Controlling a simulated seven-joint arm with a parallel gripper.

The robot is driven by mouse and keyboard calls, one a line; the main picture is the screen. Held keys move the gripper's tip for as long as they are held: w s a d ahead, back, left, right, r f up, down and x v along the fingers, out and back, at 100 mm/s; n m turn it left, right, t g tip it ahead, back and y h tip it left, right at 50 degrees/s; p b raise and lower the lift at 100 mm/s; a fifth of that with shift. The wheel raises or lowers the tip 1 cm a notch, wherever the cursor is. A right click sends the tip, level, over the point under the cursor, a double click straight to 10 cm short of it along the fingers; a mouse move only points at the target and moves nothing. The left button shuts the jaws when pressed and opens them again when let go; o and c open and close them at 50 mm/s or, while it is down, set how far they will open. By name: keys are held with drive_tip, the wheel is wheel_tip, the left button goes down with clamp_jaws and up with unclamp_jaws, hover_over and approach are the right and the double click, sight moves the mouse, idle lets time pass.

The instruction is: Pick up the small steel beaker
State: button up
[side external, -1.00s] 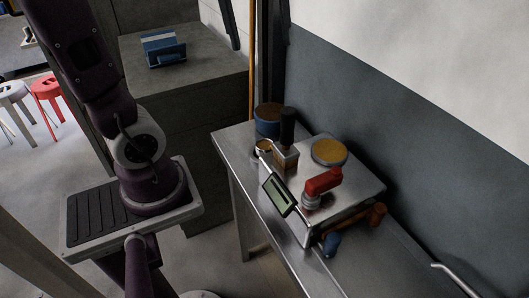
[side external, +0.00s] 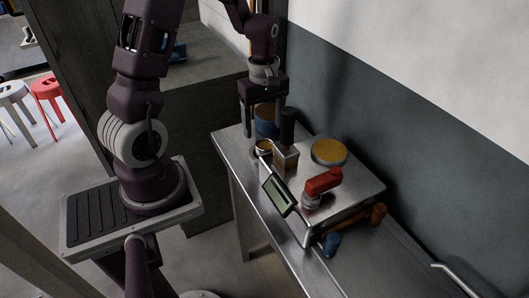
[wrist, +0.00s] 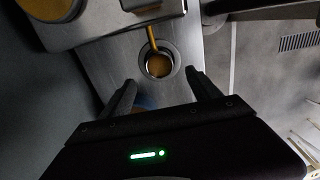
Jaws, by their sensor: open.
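The small steel beaker (side external: 264,146) stands on the steel table near its left end, beside the scale. In the wrist view it is a round steel rim (wrist: 174,72) with an orange-brown inside, and a thin tan stick (wrist: 152,38) reaches over its far side. My gripper (side external: 265,128) is above the table's left end, pointing down, close to the beaker. In the wrist view my gripper (wrist: 161,76) is open, and the beaker appears between and just past the fingertips. Nothing is held. How far the fingertips are above the rim I cannot tell.
The table's front edge is close to the beaker.

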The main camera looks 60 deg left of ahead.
sight(264, 144)
drive_tip(key=f, duration=0.6)
drive_tip(key=shift+d+f, duration=0.3)
drive_tip(key=shift+f, duration=0.05)
clamp_jaws()
